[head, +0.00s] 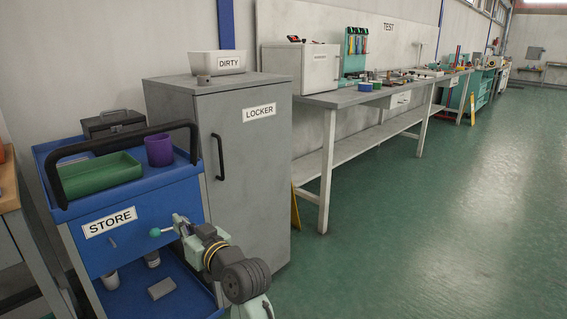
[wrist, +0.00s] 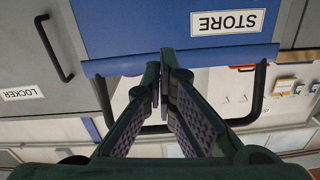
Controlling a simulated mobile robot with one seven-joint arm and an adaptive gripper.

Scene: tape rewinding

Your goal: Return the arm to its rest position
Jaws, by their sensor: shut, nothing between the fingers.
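My gripper (head: 167,230) is in front of the blue trolley (head: 165,206) marked STORE, to the right of its label. The arm bends back toward the bottom of the head view. In the wrist view, which is upside down, my gripper (wrist: 164,53) has its two dark fingers together with nothing between them. The fingertips overlap the trolley's blue edge (wrist: 200,58) in that picture; I cannot tell whether they touch it.
A green tray (head: 98,178) and a purple cup (head: 159,150) stand on the trolley. The grey locker (head: 250,185) is right behind it, with a white DIRTY bin (head: 219,62) on top. A long workbench (head: 345,98) runs along the wall. The green floor (head: 440,230) at right is clear.

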